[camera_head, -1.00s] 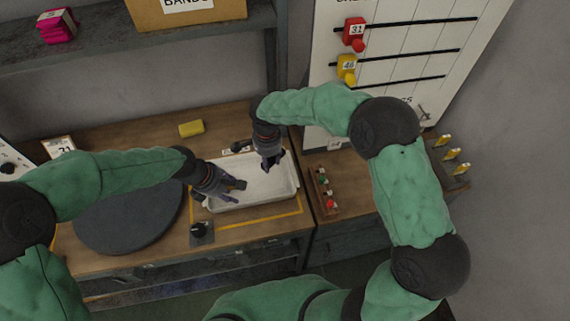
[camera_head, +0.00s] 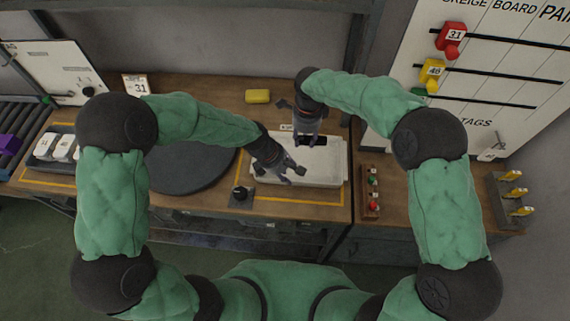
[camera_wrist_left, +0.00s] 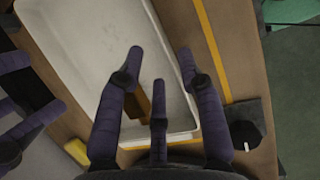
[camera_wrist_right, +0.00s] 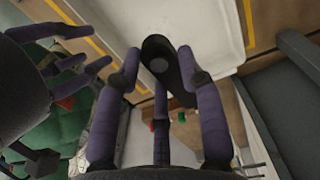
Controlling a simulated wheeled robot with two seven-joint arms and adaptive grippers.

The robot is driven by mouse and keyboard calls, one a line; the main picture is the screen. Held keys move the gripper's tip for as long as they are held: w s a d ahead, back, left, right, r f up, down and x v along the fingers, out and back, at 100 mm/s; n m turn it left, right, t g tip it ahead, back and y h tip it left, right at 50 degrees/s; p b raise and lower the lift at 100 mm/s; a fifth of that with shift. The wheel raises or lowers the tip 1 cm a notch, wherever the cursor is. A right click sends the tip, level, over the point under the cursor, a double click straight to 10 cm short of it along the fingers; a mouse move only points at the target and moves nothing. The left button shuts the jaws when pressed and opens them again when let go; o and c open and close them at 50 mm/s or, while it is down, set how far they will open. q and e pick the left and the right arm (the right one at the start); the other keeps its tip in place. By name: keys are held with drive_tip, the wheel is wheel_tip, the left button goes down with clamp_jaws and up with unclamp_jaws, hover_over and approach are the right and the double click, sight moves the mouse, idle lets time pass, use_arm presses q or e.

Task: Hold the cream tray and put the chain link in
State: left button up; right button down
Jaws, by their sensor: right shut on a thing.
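The cream tray (camera_head: 330,172) lies on the bench inside a yellow outline. Its pale inside and rim also show in the left wrist view (camera_wrist_left: 95,50). My left gripper (camera_head: 295,174) is over the tray's front left part with its fingers apart; a brown patch shows between them in the left wrist view, which I cannot identify. My right gripper (camera_head: 310,138) is over the back part of the tray, shut on a black link with a rounded end (camera_wrist_right: 158,47), apparently the chain link. Whether the link touches the tray floor I cannot tell.
A dark round turntable (camera_head: 190,170) is left of the tray and a black knob (camera_head: 240,193) at its front left. A yellow block (camera_head: 257,96) and a dark piece (camera_head: 283,103) lie behind. A wooden rack (camera_head: 370,193) stands at right.

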sight(295, 183)
use_arm(q)
drive_tip(key=x, duration=0.6)
drive_tip(key=shift+d+f, duration=0.15)
drive_tip(key=shift+f, duration=0.1)
clamp_jaws()
